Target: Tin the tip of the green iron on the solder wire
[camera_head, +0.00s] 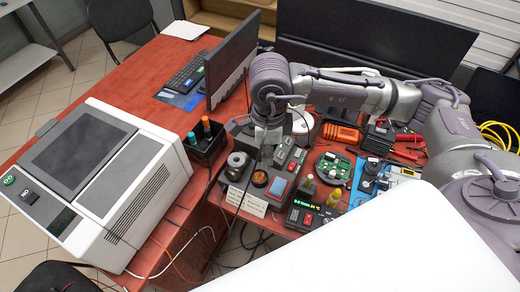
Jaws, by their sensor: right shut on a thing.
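My right gripper (267,140) points down over the left part of the grey workstation on the red bench. It is shut on a thin, dark thing, mostly hidden by the fingers; I cannot tell its colour or whether it is the green iron. A grey round spool-like part (237,160) stands just left and below the gripper; I cannot make out solder wire on it. A brown round pot (260,179) sits below the gripper. A black holder (206,149) at left has a teal-green handle (191,138) and an orange-topped handle (207,126) upright in it. My left gripper is not in view.
A large white machine (110,180) stands left. A monitor (231,60) and keyboard (188,72) are behind. A green circuit board (333,168), small bottles (334,198) and a lit display unit (307,215) crowd the right side. A paper label (246,201) fronts the workstation.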

